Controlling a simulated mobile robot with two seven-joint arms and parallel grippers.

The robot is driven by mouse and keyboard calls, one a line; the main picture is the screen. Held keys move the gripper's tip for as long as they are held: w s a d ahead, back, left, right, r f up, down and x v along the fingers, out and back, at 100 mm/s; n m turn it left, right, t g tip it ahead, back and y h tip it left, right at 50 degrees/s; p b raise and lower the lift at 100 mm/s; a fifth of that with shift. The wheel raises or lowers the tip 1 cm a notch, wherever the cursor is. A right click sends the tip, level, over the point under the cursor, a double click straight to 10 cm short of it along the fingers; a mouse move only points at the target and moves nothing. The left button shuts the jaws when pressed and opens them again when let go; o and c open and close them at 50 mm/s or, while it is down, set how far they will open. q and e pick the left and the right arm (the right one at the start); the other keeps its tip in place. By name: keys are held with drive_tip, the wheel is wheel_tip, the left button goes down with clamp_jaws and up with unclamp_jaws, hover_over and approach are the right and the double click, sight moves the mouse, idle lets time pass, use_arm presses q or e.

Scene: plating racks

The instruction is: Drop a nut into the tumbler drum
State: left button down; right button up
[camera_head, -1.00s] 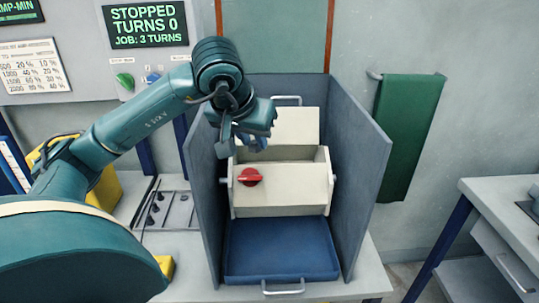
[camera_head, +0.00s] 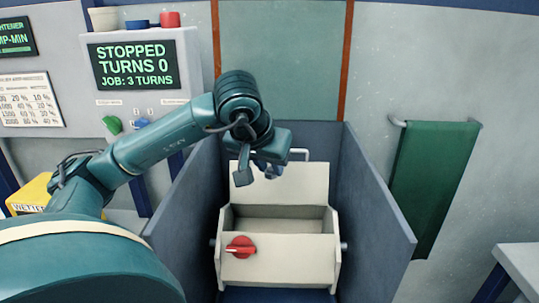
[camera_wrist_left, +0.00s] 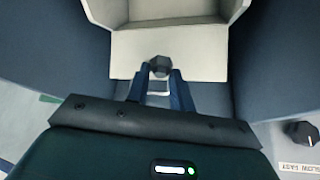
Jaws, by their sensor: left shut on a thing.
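The cream tumbler drum (camera_head: 285,265) sits between grey-blue side walls, its top open and a cream lid panel (camera_head: 300,187) raised behind the opening. A red knob (camera_head: 240,247) is on its front. My left gripper (camera_head: 268,173) is above the opening, in front of the lid panel. In the left wrist view my left gripper (camera_wrist_left: 160,73) is shut on a dark hexagonal nut (camera_wrist_left: 160,65) at its fingertips. The drum (camera_wrist_left: 195,50) shows beyond the nut in that view. The nut is outside the drum. My right gripper is not in view.
Side walls (camera_head: 375,215) stand close on both sides of the drum. A panel display (camera_head: 135,66) reads STOPPED, TURNS 0, JOB: 3 TURNS. A green cloth (camera_head: 430,185) hangs at the right. A yellow box (camera_head: 28,195) stands at the left.

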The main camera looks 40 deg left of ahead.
sight(268, 176)
use_arm(q)
wheel_tip(268, 176, down, 3)
drive_tip(key=shift+r+b, duration=0.2)
drive_tip(key=shift+b, duration=0.55)
drive_tip(key=shift+f+b, duration=0.4)
drive_tip(key=shift+f, duration=0.15)
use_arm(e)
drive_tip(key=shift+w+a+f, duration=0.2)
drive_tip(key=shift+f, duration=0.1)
use_arm(q)
drive_tip(key=c, duration=1.1)
unclamp_jaws()
drive_tip(key=shift+c, duration=0.2)
drive_tip(key=shift+r, duration=0.1)
drive_tip(key=p+v, duration=0.2)
drive_tip(key=v, duration=1.1)
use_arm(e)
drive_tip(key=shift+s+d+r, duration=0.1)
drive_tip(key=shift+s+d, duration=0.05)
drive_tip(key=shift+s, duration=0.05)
